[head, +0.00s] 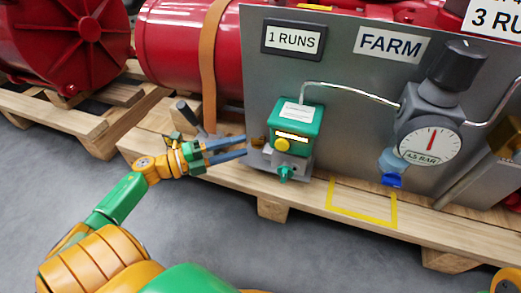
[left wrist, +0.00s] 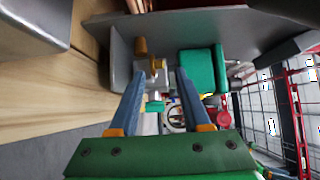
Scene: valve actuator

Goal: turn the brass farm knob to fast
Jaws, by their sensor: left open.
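The valve actuator is a green box (head: 297,122) on a grey body, mounted low on the grey panel marked FARM. A yellow round knob (head: 283,145) is on its front. A small brass part (head: 258,141) shows at its left side. In the left wrist view, a brass knob (left wrist: 156,64) lies ahead, between the fingertips, beside the green box (left wrist: 200,70). My left gripper (head: 245,146) is open, its two blue-grey fingers pointing right at the actuator's left side. It also shows in the left wrist view (left wrist: 160,76). Contact cannot be told. My right gripper is out of view.
A pressure gauge (head: 430,143) with a dark cap is to the right, joined by a thin metal pipe (head: 350,88). A yellow square outline (head: 362,222) marks the wooden pallet. Red tanks (head: 180,50) stand behind.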

